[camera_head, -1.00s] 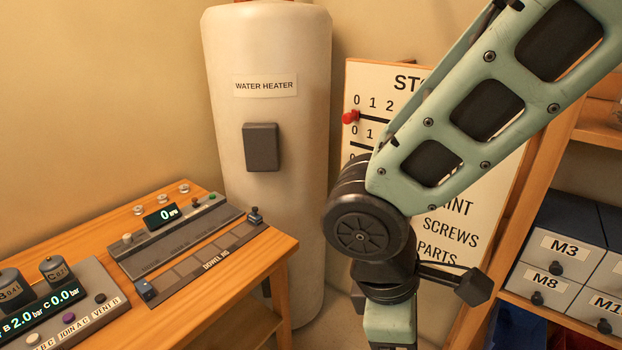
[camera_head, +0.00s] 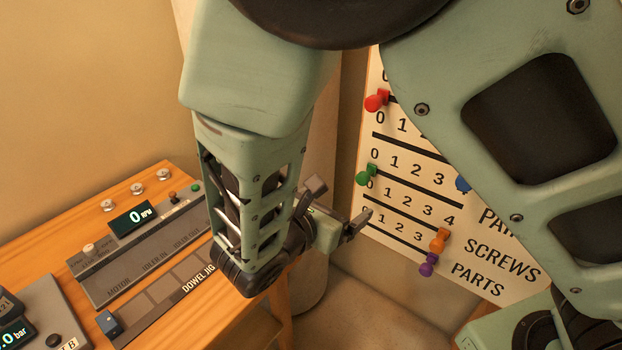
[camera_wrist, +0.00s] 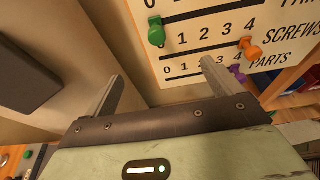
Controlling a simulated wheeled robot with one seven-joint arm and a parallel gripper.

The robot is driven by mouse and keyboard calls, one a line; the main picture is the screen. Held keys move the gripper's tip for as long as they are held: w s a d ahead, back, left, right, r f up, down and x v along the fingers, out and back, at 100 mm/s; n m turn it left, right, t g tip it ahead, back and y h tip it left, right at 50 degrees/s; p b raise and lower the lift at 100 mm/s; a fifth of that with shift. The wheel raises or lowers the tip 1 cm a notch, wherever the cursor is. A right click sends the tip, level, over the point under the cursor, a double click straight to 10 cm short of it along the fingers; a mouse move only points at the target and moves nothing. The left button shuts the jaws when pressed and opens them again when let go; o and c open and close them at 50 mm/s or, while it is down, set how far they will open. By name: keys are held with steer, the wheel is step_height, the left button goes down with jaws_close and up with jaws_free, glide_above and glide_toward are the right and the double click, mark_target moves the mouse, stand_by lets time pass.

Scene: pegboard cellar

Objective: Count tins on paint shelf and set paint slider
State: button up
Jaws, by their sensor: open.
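The stock board (camera_head: 410,215) stands at the right in the head view, its upper right hidden by my arm. A green slider knob (camera_head: 366,175) sits at the 0 end of a row that seems to be the paint row; it also shows in the wrist view (camera_wrist: 156,31). The paint label (camera_head: 495,218) is partly covered. My gripper (camera_head: 358,224) is open and empty, in front of the board's lower left. In the wrist view, its fingers (camera_wrist: 161,75) point at the board, with the green knob beyond and between them. No paint tins or paint shelf show now.
Other knobs are red (camera_head: 376,100), blue (camera_head: 463,184), orange (camera_head: 439,239) and purple (camera_head: 428,265). The wooden bench (camera_head: 60,225) with the dowel jig (camera_head: 165,297) lies left of my forearm. The water heater is mostly hidden behind my arm.

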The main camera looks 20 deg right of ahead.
mark_target(361, 181)
steer(key=w+d, duration=0.1)
steer(key=d, duration=0.1)
steer(key=w+d, duration=0.2)
steer(key=d, duration=0.1)
steer(key=w+d+b, duration=0.1)
steer(key=w+d, duration=0.1)
steer(key=shift+d, duration=0.15)
steer(key=c, duration=1.6)
steer(key=shift+c, duration=0.2)
